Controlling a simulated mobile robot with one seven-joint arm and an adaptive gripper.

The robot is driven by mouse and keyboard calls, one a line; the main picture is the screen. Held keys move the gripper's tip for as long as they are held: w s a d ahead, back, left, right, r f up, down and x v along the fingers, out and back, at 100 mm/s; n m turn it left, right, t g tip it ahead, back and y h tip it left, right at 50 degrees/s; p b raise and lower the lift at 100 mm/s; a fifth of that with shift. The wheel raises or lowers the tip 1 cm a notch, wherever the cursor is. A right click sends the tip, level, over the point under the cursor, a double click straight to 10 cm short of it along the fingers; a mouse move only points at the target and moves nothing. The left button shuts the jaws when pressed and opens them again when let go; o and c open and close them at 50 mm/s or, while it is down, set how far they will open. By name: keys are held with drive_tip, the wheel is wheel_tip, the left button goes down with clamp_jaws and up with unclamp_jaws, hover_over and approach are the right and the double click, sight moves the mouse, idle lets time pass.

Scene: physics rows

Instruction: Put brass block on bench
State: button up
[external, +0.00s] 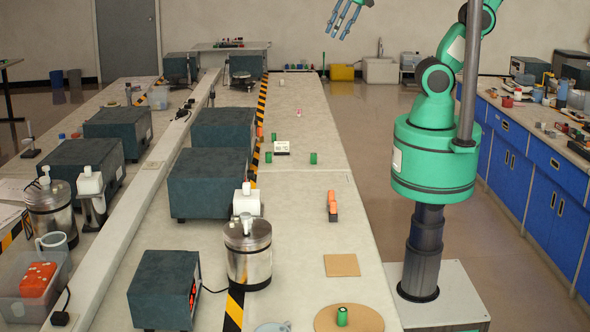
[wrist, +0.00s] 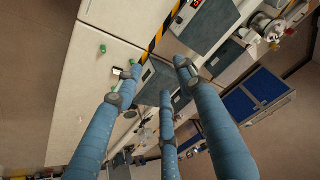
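My gripper (external: 346,18) is at the top of the external view, high above the floor to the right of the long bench (external: 315,170). Its blue fingers also show in the wrist view (wrist: 157,78); they are spread apart with nothing between them. I cannot pick out a brass block for certain in either view. An orange and dark block (external: 332,206) lies on the bench, too small to tell its material. The gripper is well apart from everything on the bench.
Green cylinders (external: 313,158) stand on the bench. A tan square mat (external: 341,265) and a round mat (external: 360,321) with a green cylinder (external: 342,316) lie near the front. A metal pot (external: 249,254) and dark boxes (external: 207,184) stand to the left. Much of the bench's right strip is clear.

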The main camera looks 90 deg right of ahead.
drive_tip(key=s+a+f+n, duration=0.2)
drive_tip(key=s+a, duration=0.1)
drive_tip(key=s, duration=0.3)
drive_tip(key=shift+s+f+n+t, duration=0.2)
drive_tip(key=shift+s+n+t, duration=0.1)
drive_tip(key=shift+s, duration=0.1)
drive_tip(key=shift+f, duration=0.1)
wheel_tip(320, 180, down, 10)
drive_tip(key=b, duration=0.9)
drive_tip(key=shift+r+b, duration=0.25)
drive_tip(key=shift+b, duration=0.15)
idle(0.3)
